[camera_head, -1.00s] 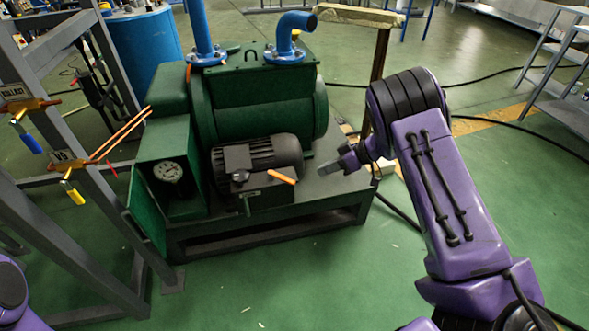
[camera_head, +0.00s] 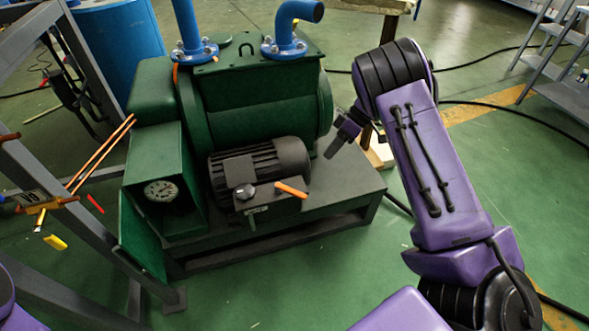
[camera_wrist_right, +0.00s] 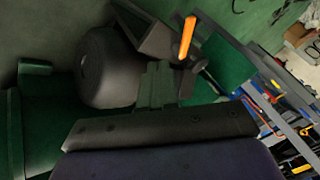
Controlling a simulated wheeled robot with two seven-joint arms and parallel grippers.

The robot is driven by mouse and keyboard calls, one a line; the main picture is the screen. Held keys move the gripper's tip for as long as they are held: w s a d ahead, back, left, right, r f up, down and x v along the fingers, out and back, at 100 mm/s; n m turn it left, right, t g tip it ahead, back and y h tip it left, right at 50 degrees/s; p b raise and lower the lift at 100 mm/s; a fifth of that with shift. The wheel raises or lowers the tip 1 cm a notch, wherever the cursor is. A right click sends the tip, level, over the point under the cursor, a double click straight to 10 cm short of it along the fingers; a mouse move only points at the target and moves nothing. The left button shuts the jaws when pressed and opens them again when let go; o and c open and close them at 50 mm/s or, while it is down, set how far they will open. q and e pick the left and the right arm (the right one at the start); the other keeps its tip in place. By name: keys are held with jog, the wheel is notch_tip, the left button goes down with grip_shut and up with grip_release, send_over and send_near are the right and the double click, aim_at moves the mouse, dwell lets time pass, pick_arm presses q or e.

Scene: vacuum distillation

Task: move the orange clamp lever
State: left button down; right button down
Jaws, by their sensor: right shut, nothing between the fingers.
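The orange clamp lever (camera_head: 291,190) sticks out to the right from a dark box on the front of the green pump, beside the black motor (camera_head: 260,160). In the right wrist view the orange lever (camera_wrist_right: 187,37) stands up beyond the fingers. My right gripper (camera_head: 335,148) is shut and empty, above the pump base's right part, up and to the right of the lever and apart from it. It also shows in the right wrist view (camera_wrist_right: 158,84). My left gripper is not in view; only a purple part of that arm shows at the lower left.
The green pump (camera_head: 255,110) with blue pipes (camera_head: 294,28) and a gauge (camera_head: 161,190) fills the middle. A blue barrel (camera_head: 118,45) is behind. Green floor is free in front of the pump.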

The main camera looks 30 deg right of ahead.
jog(key=a+f+b, duration=0.1)
jog(key=a+f, duration=0.1)
jog(key=a, duration=0.1)
jog(key=a+f+b, duration=0.1)
jog(key=a+f, duration=0.4)
jog(key=a, duration=0.1)
jog(key=shift+s+a+f+b, duration=0.25)
jog(key=shift+s+f+b, duration=0.1)
jog(key=shift+b, duration=0.05)
